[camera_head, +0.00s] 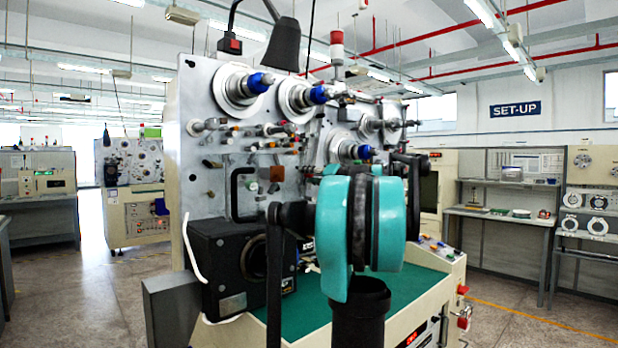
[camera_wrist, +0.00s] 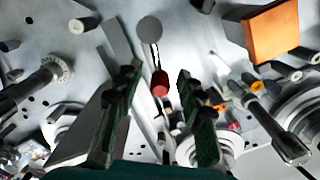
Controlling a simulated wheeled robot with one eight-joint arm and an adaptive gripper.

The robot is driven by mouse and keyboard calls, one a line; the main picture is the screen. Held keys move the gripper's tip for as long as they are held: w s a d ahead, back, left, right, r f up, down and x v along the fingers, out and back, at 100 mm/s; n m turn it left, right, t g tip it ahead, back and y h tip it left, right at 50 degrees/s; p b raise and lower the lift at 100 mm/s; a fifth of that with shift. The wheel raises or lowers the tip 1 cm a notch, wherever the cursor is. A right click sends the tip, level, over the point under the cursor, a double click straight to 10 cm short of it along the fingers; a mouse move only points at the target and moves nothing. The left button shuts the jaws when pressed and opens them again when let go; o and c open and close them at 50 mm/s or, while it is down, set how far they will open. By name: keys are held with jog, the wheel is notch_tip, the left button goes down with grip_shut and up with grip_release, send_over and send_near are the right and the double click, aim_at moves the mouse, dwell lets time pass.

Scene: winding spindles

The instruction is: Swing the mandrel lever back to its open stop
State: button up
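In the wrist view, a thin lever with a red knob (camera_wrist: 160,86) shows between the two fingers of my gripper (camera_wrist: 159,73). I take it for the mandrel lever. Its thin rod runs up from the knob towards a round grey disc on the pale panel. The fingers are apart, with a visible gap on both sides of the knob. I cannot tell how deep the knob lies between them. In the head view, my teal and black arm stands in front of the winding machine (camera_head: 205,160) and hides my gripper. I cannot pick out the lever there.
An orange block (camera_wrist: 270,32) is at the upper right of the wrist view. A metal rod (camera_wrist: 290,146) is at the right and a dark spindle (camera_wrist: 30,88) at the left. In the head view, blue-tipped spindles (camera_head: 258,82) stick out from the panel above a green worktop (camera_head: 415,290).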

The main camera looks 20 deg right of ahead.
jog(key=shift+w+a, duration=0.1)
jog(key=shift+w, duration=0.1)
grip_shut()
dwell(0.4)
jog(key=shift+w+d+f+m, duration=0.15)
jog(key=shift+d+f+m, duration=0.25)
jog(key=shift+m, duration=0.8)
jog(key=shift+w+d+f+m, duration=0.2)
jog(key=shift+d+m, duration=0.25)
jog(key=shift+m, duration=0.75)
jog(key=shift+w+d+f+m, duration=0.1)
jog(key=shift+d+f+m, duration=0.3)
jog(key=shift+m, duration=0.8)
